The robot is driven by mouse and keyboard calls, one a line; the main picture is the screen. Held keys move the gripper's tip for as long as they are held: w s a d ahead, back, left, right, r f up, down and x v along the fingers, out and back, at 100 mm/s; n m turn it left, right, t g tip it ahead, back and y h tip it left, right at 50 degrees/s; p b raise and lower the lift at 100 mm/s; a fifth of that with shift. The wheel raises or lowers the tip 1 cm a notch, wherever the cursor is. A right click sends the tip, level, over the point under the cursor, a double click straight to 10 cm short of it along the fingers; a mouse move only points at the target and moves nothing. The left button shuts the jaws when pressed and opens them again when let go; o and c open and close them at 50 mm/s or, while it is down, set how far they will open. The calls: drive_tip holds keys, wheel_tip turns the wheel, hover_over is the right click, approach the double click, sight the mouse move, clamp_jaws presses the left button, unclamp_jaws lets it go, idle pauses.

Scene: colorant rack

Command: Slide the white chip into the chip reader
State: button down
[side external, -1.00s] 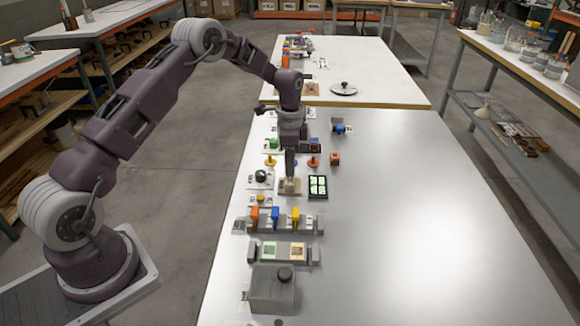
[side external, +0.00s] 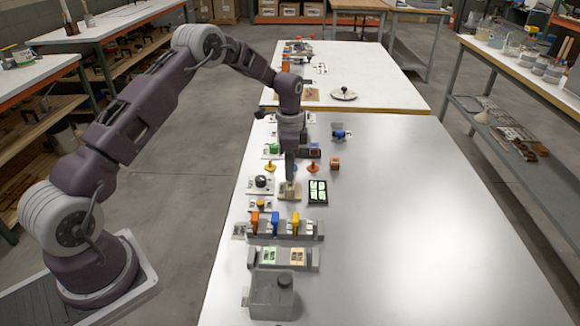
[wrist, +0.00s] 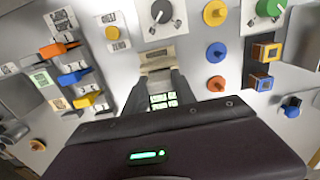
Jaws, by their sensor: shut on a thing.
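My gripper (side external: 290,180) points straight down over a small beige block (side external: 291,194), which looks like the chip reader. In the wrist view my gripper's fingertips (wrist: 158,73) are closed together at the near edge of the beige block (wrist: 156,54). The gripper is shut on a small thin thing, probably the white chip. The fingers hide it, so I cannot tell how far it is in the reader.
A black panel with pale green squares (side external: 317,192) stands just right of the gripper. A black knob (side external: 261,181) is to the left. Orange, blue and yellow levers (side external: 275,222) are nearer the camera. The table's right side is clear.

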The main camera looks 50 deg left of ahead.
drive_tip(key=shift+f, duration=1.45)
drive_tip(key=shift+r, duration=0.1)
drive_tip(key=shift+r, duration=1.3)
drive_tip(key=shift+s+d+r, duration=0.2)
drive_tip(key=shift+d+r, duration=0.05)
drive_tip(key=shift+r, duration=0.05)
drive_tip(key=s+d+r+n, duration=0.4)
drive_tip(key=s, duration=0.3)
drive_tip(key=s+d+r+n, duration=0.4)
drive_tip(key=s+n, duration=0.1)
drive_tip(key=s, duration=0.3)
drive_tip(key=w+a+m, duration=0.2)
drive_tip(key=w, duration=0.3)
drive_tip(key=w+a+f+m, duration=0.1)
drive_tip(key=w+a+m, duration=0.2)
drive_tip(key=w, duration=0.2)
drive_tip(key=w+a+f+m, duration=0.1)
drive_tip(key=w+a+m, duration=0.2)
drive_tip(key=w, duration=0.1)
drive_tip(key=shift+w, duration=0.4)
drive_tip(key=shift+w+a+m, duration=0.25)
drive_tip(key=shift+w+m, duration=0.05)
drive_tip(key=shift+m, duration=0.2)
